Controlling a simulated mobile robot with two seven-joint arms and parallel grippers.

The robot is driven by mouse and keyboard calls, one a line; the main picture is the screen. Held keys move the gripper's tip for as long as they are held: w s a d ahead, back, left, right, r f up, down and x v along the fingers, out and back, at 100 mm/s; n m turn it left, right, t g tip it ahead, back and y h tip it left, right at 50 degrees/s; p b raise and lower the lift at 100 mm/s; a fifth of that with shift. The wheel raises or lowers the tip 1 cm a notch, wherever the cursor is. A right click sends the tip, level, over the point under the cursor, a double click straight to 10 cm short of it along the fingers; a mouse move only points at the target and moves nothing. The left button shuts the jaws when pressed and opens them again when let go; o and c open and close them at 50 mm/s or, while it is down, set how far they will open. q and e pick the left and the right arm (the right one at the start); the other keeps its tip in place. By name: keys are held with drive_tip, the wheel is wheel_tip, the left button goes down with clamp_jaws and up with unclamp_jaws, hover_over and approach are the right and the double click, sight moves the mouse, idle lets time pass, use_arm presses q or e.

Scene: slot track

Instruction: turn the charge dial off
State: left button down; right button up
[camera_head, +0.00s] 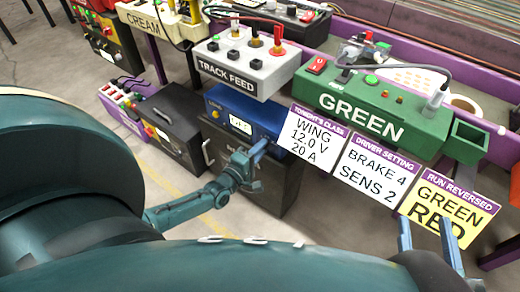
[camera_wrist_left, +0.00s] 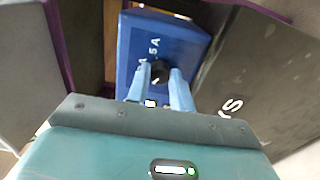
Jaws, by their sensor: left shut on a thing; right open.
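The blue charger box (camera_head: 228,104) sits on a dark case below the track feed unit, with a small lit display on its front. In the left wrist view its blue face (camera_wrist_left: 185,45) carries white "A" and "5A" marks and a black dial (camera_wrist_left: 160,72). My left gripper (camera_head: 262,148) is at the right part of the charger's front. In the left wrist view its two blue fingers (camera_wrist_left: 165,88) are closed around the black dial. The dial is hidden by the gripper in the head view. My right gripper (camera_head: 432,238) is open and empty at the lower right, in front of the yellow card.
The white track feed unit (camera_head: 240,68) stands above the charger. The green box (camera_head: 372,105) is to its right, with hanging cards (camera_head: 315,135) below it. A dark box (camera_head: 172,120) and a purple-edged power strip (camera_head: 122,98) stand at the left.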

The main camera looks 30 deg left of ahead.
use_arm(q)
drive_tip(key=c, duration=1.2)
unclamp_jaws()
drive_tip(key=shift+c, duration=0.2)
drive_tip(key=s+a+p, duration=0.1)
drive_tip(key=s+p, duration=0.2)
drive_tip(key=s, duration=1)
use_arm(e)
drive_tip(key=shift+s+d+n+h, duration=0.2)
drive_tip(key=shift+d+n+h, duration=0.1)
drive_tip(key=shift+h, duration=0.1)
use_arm(q)
drive_tip(key=shift+s, duration=0.1)
